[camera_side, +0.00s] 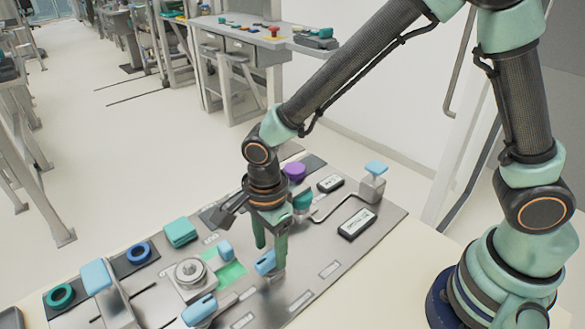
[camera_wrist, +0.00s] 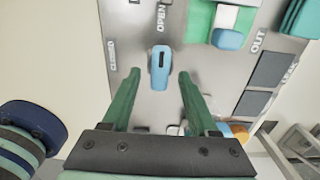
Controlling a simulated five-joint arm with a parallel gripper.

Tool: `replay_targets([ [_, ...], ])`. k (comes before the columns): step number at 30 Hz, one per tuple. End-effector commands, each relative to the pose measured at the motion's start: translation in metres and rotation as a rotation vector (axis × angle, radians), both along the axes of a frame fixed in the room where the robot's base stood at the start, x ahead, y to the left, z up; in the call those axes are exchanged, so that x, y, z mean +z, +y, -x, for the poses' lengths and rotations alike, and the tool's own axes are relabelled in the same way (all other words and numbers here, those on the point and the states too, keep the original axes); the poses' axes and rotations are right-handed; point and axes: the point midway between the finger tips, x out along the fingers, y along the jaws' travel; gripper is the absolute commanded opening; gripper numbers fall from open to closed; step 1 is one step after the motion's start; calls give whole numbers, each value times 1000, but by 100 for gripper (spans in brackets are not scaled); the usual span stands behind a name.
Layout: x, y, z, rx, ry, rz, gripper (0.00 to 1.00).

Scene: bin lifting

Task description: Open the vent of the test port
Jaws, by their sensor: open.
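A light-blue lever (camera_wrist: 160,60) with a dark slot stands upright in the wrist view, on the grey metal panel (camera_wrist: 135,20). The printed word OPEN is straight above it and CLOSED is to its upper left. Its long axis lines up with OPEN. In the side view a light-blue lever (camera_side: 265,262) is beside my green fingertips. My gripper (camera_wrist: 160,75) is open, one finger on each side of the lever in the wrist view, with a visible gap on both sides. In the side view my gripper (camera_side: 271,256) points down at the panel. Contact cannot be told.
Other light-blue handles (camera_side: 200,309) and a round metal fitting (camera_side: 190,272) crowd the panel to the left. A teal block (camera_side: 180,232), a purple knob (camera_side: 295,171) and a bent rod with a blue-topped post (camera_side: 374,180) stand farther back. The panel's front right is mostly flat.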

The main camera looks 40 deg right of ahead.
Motion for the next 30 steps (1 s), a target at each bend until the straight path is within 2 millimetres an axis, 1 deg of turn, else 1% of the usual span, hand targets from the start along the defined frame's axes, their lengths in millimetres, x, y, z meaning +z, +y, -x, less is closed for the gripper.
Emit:
replay_targets([
  [1, 10, 1, -1, 0, -6, -4, 60],
  [9, 66, 1, -1, 0, -6, -4, 60],
  [12, 82, 0, -1, -1, -4, -3, 60],
  [15, 95, 1, -1, -1, -4, -3, 60],
  [21, 106, 0, 0, -1, -2, -1, 60],
  [30, 106, 0, 0, 0, -1, -1, 60],
])
